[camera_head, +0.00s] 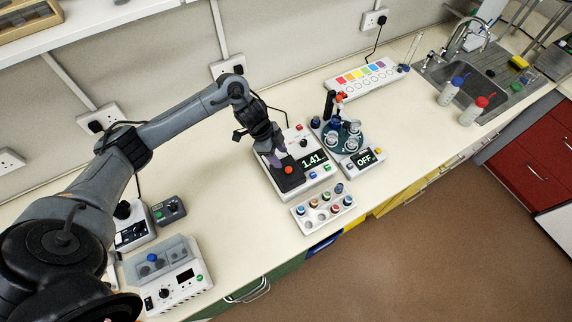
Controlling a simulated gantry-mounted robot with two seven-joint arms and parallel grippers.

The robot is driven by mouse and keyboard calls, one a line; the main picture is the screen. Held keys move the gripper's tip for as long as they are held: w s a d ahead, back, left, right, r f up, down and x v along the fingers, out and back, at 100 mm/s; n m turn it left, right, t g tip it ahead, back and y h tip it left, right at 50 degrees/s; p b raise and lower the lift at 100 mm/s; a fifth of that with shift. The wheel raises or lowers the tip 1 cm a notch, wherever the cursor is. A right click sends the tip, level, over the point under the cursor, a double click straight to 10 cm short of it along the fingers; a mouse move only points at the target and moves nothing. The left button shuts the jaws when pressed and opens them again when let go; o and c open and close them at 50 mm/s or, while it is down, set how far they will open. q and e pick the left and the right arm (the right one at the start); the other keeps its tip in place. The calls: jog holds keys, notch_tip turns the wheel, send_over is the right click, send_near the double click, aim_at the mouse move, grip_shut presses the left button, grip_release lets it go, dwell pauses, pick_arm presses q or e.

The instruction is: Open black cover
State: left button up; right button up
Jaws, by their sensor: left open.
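A black cover (290,181) with a red knob (289,170) on top lies on the left part of a white instrument (318,172) whose display reads 1.41. It looks flat and closed. My left arm reaches in from the left, and my left gripper (276,160) points down just above and behind the red knob. The gripper is open and appears empty. I cannot tell whether the fingertips touch the cover. The arm hides part of the instrument's back left. My right gripper is not in view.
A vial rack (324,210) stands in front of the instrument. A small box reading OFF (361,162) and a round teal stand (343,142) are to its right. A white-grey device with a blue knob (152,257) stands at the front left. The bench between them is clear.

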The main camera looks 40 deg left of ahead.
aim_at(288, 169)
pick_arm(q)
jog(key=shift+x, duration=3.45)
grip_shut()
